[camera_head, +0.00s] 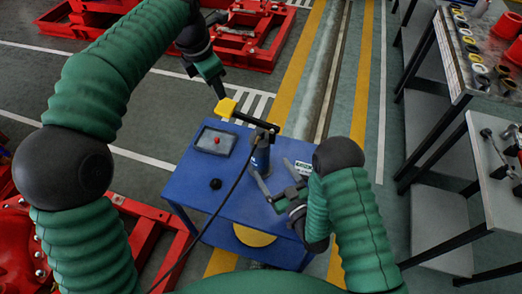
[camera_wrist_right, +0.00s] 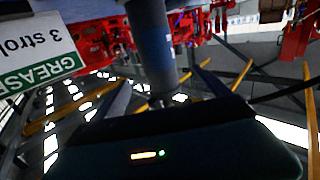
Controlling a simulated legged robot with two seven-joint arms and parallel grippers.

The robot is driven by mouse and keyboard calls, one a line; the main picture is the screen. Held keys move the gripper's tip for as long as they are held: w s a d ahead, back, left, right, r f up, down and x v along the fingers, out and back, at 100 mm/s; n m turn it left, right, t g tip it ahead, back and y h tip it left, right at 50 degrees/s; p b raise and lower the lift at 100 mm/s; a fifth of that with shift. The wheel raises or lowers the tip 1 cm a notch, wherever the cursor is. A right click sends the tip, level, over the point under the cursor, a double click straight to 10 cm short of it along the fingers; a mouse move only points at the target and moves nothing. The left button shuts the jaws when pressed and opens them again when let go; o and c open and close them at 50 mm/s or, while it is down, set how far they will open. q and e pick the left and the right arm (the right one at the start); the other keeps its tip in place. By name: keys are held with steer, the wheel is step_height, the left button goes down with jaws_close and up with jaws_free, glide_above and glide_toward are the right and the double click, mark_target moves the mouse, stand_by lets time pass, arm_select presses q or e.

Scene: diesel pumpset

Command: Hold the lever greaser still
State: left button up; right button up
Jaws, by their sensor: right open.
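The lever greaser (camera_head: 261,155) is an upright blue cylinder on a blue table, with a dark lever ending in a yellow handle (camera_head: 228,107) toward the upper left. In the right wrist view, the greaser's blue body (camera_wrist_right: 153,45) stands ahead, between the lines of my right gripper's fingers. My right gripper (camera_head: 272,171) is open, its fingers pointing at the greaser from the lower right. No contact shows. My left gripper (camera_head: 219,90) is at the yellow handle, reaching down from above. Its fingertips are partly hidden there, and I cannot tell whether they grip it.
A label plate (camera_head: 303,168) stands near my right gripper. A dark hose runs down from the greaser. Shelves with parts (camera_head: 470,60) stand at the right.

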mark_target(265, 157)
steer(key=x, duration=0.9)
steer(key=shift+d, duration=0.15)
steer(key=shift+w+a, duration=0.3)
steer(key=shift+w, duration=0.2)
jaws_close()
arm_select(q)
steer(key=shift+d, duration=0.15)
arm_select(e)
steer(key=shift+c, duration=1.3)
jaws_free()
steer(key=shift+c, duration=0.3)
jaws_close()
arm_select(q)
steer(key=shift+c, duration=0.5)
